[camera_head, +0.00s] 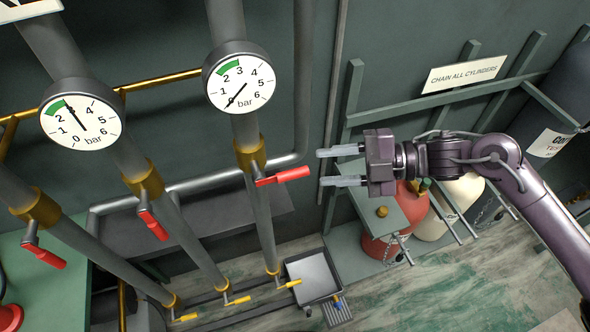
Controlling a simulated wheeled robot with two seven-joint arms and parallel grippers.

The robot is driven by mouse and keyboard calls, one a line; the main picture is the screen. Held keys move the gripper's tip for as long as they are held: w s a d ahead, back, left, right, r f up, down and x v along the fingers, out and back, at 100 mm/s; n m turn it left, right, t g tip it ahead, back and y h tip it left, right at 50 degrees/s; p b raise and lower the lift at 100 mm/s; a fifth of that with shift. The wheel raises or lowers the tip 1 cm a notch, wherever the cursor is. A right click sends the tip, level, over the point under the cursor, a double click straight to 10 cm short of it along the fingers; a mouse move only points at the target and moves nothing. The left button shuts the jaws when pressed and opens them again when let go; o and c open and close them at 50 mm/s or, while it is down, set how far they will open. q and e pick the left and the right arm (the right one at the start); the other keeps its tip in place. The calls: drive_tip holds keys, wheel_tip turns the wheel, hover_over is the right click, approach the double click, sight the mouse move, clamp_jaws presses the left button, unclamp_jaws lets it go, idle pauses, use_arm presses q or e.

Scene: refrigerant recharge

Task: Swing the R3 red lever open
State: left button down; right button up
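Three grey pipes carry brass valves with red levers. The right red lever (284,176) sticks out to the right of its valve (250,155). The middle red lever (153,226) points down and slightly right, and the left red lever (44,257) points down and right. No R3 marking is readable, so I cannot tell from labels which lever is R3. My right gripper (321,167) comes in from the right. Its two fingers point left, are spread apart and hold nothing. In the picture their tips lie just right of the right lever's end, apart from it. My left gripper is out of view.
Two round gauges, left (81,119) and right (239,83), sit above the valves. Yellow-handled valves (288,285) and a grey tray (313,277) lie low. A green rack (351,110) with red (386,248) and cream cylinders (455,208) stands behind my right arm.

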sight(308, 172)
drive_tip(key=shift+s+d+r+n, duration=0.2)
drive_tip(key=shift+s+r+n, duration=0.1)
drive_tip(key=shift+s, duration=0.1)
drive_tip(key=shift+s+a+g, duration=0.1)
drive_tip(key=shift+a+g, duration=0.05)
drive_tip(key=shift+g, duration=0.25)
drive_tip(key=p+x, duration=0.2)
drive_tip(key=x, duration=0.4)
drive_tip(key=shift+a+r, duration=0.1)
drive_tip(key=shift+a, duration=0.05)
drive_tip(key=shift+a+f, duration=0.25)
drive_tip(key=shift+a, duration=0.25)
clamp_jaws()
